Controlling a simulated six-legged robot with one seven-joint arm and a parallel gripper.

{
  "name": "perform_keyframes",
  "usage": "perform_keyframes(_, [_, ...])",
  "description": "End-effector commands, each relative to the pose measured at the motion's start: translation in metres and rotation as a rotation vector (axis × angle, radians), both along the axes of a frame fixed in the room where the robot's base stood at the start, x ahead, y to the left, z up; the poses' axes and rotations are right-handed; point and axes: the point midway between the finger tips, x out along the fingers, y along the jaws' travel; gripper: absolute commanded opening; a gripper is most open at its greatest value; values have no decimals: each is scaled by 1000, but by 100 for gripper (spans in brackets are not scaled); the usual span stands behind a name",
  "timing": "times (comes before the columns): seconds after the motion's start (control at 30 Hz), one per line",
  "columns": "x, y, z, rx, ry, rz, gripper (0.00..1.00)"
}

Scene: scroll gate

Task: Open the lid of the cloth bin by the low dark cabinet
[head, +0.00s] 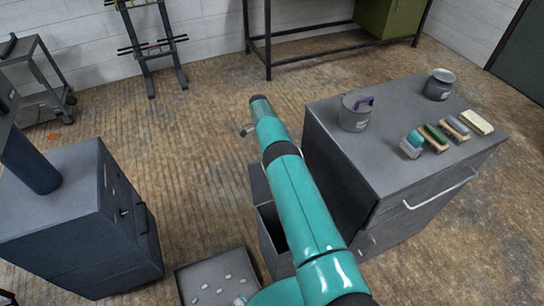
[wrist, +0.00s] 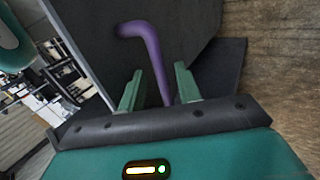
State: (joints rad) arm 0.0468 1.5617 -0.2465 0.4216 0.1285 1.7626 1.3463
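My gripper (wrist: 158,90) shows in the wrist view with its two green fingers apart. A purple bent bar (wrist: 152,52) runs between the fingers, with gaps visible on both sides. Behind it is a dark flat panel (wrist: 95,35); I cannot tell whether the bar is fixed to it. In the head view my teal arm crosses the middle and my gripper cannot be made out. A small dark box (head: 279,262), perhaps the cloth bin, stands beside the grey cabinet (head: 345,185). My arm hides part of the box, and its lid is not clear.
A can with a purple part (head: 354,118), a jar (head: 439,84) and several brushes or blocks (head: 436,138) stand on the cabinet. A dark cabinet (head: 75,225) stands left. A tray (head: 184,281) with small pale pieces lies low in front. Open floor (head: 190,140) lies between the cabinets.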

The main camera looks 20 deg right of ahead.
Motion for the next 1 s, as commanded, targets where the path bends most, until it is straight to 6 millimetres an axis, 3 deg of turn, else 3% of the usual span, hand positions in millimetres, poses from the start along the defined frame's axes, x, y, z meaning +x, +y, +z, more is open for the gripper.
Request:
perform_keyframes(0.17, [1,0,10,-1,-1,0,34])
perform_keyframes(0.33, [0,1,34,0,-2,-1,34])
perform_keyframes(0.63, [-17,3,52,0,0,-1,34])
perform_keyframes(1.0, [-50,8,91,0,0,0,34])
